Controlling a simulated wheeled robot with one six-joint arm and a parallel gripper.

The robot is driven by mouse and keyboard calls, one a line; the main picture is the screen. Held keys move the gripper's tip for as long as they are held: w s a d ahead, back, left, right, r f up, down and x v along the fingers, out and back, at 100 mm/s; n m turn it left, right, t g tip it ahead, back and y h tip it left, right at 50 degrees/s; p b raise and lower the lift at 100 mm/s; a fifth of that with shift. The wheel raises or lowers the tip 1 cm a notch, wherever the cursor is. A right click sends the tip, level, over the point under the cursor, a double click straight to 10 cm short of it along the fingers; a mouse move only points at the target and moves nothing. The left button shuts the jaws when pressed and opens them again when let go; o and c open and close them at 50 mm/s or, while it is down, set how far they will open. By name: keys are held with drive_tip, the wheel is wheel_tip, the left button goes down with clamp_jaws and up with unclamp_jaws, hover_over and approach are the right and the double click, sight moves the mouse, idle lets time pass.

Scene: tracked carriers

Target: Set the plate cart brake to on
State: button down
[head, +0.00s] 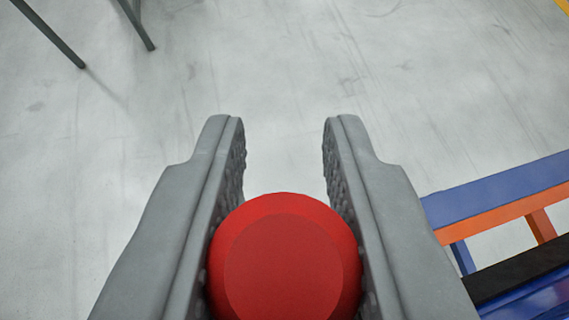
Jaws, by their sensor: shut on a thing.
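My gripper (284,150) is in the lower middle of the head view, with two grey jaws that have bumpy inner faces. It is shut on a round red knob (292,268) with a flat front face. The knob touches both jaws, and the jaw tips reach past it. What the knob is fixed to is hidden beneath it, so I cannot tell the brake's position. A blue and orange frame (497,195) shows at the right, beside the right jaw. I cannot tell whether it is part of the plate cart.
Dark grey legs (50,35) of some stand reach the floor at the upper left. A black bar (520,268) crosses the lower right near the blue and orange frame. The pale grey floor (290,60) ahead is clear. A yellow strip shows at the top right corner.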

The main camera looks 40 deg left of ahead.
drive_tip(key=shift+w+a+f+n+g+h, duration=0.15)
drive_tip(key=shift+w+a+f+g+h, duration=0.2)
drive_tip(key=shift+g+h, duration=0.35)
drive_tip(key=shift+w+a+f+n+g+h, duration=0.1)
drive_tip(key=shift+w+a+f+g+h, duration=0.15)
drive_tip(key=shift+a+g+h, duration=0.4)
drive_tip(key=shift+w+a+f+n+g+h, duration=0.15)
drive_tip(key=shift+w+a+f+g+h, duration=0.15)
drive_tip(key=shift+g+h, duration=0.4)
drive_tip(key=c, duration=1.2)
unclamp_jaws()
drive_tip(key=v, duration=1.7)
drive_tip(key=shift+s+a+r, duration=0.15)
drive_tip(key=shift+s, duration=0.1)
